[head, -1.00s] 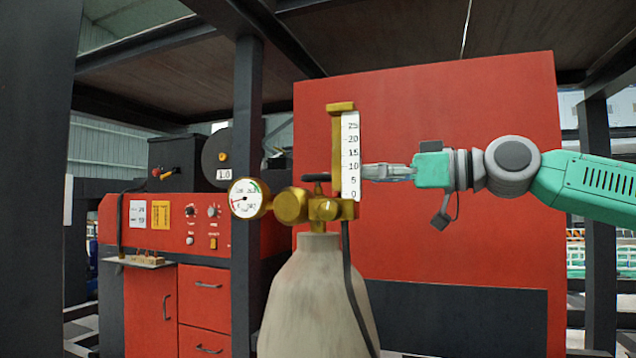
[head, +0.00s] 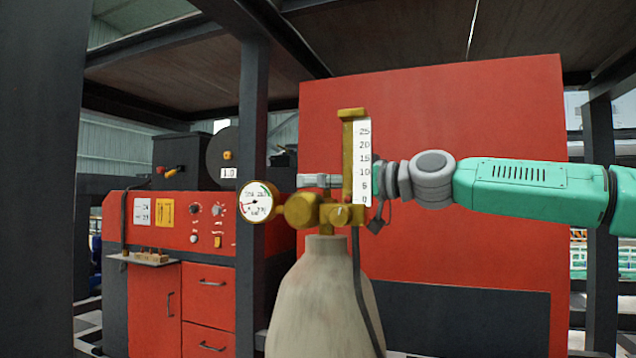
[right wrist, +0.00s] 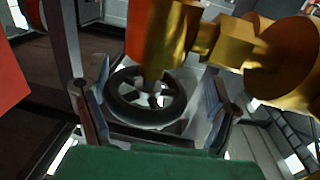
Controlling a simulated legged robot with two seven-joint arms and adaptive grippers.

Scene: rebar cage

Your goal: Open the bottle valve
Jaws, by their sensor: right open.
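The grey gas bottle (head: 322,300) stands upright, with a brass regulator (head: 300,210) on its neck. The bottle valve, a dark spoked handwheel (right wrist: 170,112), shows in the right wrist view. My right gripper (head: 315,181) reaches in from the right, behind the flow meter (head: 348,160), which hides part of it. In the head view, its fingers cover the valve. In the right wrist view my right gripper (right wrist: 157,82) is open, with one finger on each side of the handwheel. I cannot tell whether they touch it. My left gripper is not in view.
A round gauge (head: 257,202) sits left of the regulator. A dark hose (head: 362,290) hangs down the bottle. A red panel (head: 450,120) stands behind my right arm. A red control cabinet (head: 205,265) and a dark post (head: 252,130) are to the left.

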